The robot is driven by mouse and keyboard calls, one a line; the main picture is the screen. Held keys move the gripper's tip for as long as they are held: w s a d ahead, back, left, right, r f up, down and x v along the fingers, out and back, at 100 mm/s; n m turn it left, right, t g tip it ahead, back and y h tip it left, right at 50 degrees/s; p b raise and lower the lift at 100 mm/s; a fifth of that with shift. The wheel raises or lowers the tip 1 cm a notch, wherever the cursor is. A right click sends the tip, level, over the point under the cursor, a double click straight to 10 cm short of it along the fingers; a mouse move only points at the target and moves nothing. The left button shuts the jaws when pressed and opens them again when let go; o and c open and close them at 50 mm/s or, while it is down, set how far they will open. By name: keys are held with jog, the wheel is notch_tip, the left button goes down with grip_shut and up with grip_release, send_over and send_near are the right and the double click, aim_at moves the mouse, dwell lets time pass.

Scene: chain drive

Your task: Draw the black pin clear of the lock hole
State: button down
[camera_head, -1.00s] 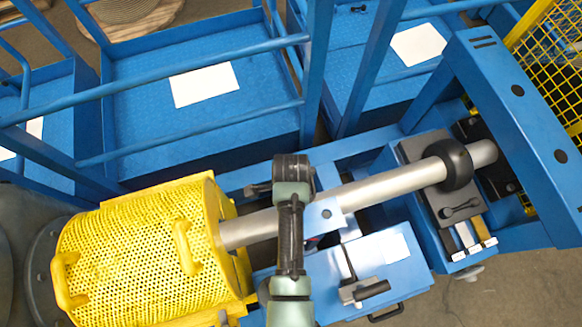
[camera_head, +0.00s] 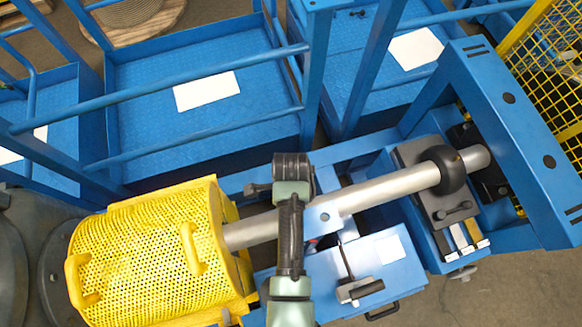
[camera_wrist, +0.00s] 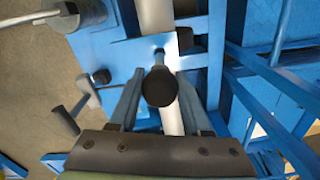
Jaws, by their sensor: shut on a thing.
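The black pin (camera_wrist: 160,87) shows in the wrist view as a round black knob with a short pale shank. The shank points at a blue plate (camera_wrist: 125,58) beside the grey shaft. My gripper (camera_wrist: 160,98) has one finger on each side of the knob and is shut on the pin. I cannot tell whether the shank's tip is inside the lock hole. In the head view my wrist and arm cover the gripper and the pin. A blue bracket (camera_head: 324,215) with a small round mark sits on the shaft just right of my wrist.
The grey shaft (camera_head: 385,190) runs from a yellow perforated guard (camera_head: 150,245) to a black ball-like collar (camera_head: 451,168). Blue railings (camera_head: 210,95) stand behind.

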jog(key=shift+r, duration=2.2)
